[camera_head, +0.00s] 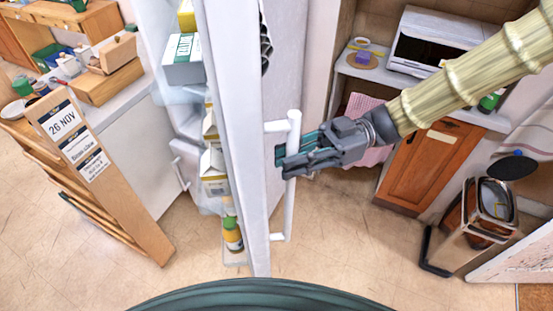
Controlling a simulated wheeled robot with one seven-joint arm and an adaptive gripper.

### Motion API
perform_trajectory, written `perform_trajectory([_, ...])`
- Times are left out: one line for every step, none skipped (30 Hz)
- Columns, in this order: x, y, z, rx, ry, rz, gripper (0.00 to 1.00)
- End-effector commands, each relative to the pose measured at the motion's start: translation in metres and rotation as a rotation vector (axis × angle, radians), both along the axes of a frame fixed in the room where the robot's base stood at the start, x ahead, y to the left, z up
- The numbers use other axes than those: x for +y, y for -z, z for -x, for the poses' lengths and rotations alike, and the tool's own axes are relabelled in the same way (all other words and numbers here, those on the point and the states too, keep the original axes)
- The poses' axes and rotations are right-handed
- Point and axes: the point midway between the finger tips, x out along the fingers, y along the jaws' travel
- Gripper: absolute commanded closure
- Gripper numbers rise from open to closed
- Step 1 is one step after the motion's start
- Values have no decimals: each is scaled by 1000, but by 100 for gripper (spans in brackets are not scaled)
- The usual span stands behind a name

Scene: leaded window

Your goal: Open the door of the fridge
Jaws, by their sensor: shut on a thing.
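The white fridge door (240,140) stands open in the head view, seen nearly edge-on and swung out toward me. Its inner shelves, on the left side, hold cartons and jars. A white vertical bar handle (290,212) is fixed to its outer face on the right. My gripper (287,160) reaches in from the right and is shut on this handle at its upper half. The fingers partly hide the bar there. The inside of the fridge body is mostly out of view.
A wooden rack with date labels (75,140) stands at the left beside a white cabinet. A bin (485,210) stands on the right, near an orange cupboard (432,163) and a white microwave (436,48). The tiled floor (345,240) right of the door is clear.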

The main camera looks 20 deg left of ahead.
Motion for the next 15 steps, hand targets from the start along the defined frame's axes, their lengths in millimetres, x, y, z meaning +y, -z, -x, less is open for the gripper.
perform_trajectory([-2,-1,-3,-2,-2,-3,100])
perform_trajectory([-3,-1,-4,-2,-3,-2,100])
perform_trajectory([-5,-1,-5,-2,-5,-1,100])
perform_trajectory([-6,-1,-6,-2,-6,-1,100])
perform_trajectory([-7,-1,-7,-2,-7,-1,100])
perform_trajectory([-8,-1,-7,-2,-8,-1,100])
perform_trajectory([-8,-1,-8,-2,-9,-1,100])
perform_trajectory([-9,-1,-8,-2,-9,-1,100])
perform_trajectory([-9,-1,-9,-2,-10,-1,100])
perform_trajectory([-9,0,-9,-2,-10,-1,100])
perform_trajectory([-9,0,-9,-2,-10,-1,100])
perform_trajectory([-10,0,-9,-2,-11,-1,100])
perform_trajectory([-10,0,-9,-2,-11,-1,100])
perform_trajectory([-10,0,-9,-2,-10,-1,100])
perform_trajectory([-10,0,-9,-2,-10,-1,100])
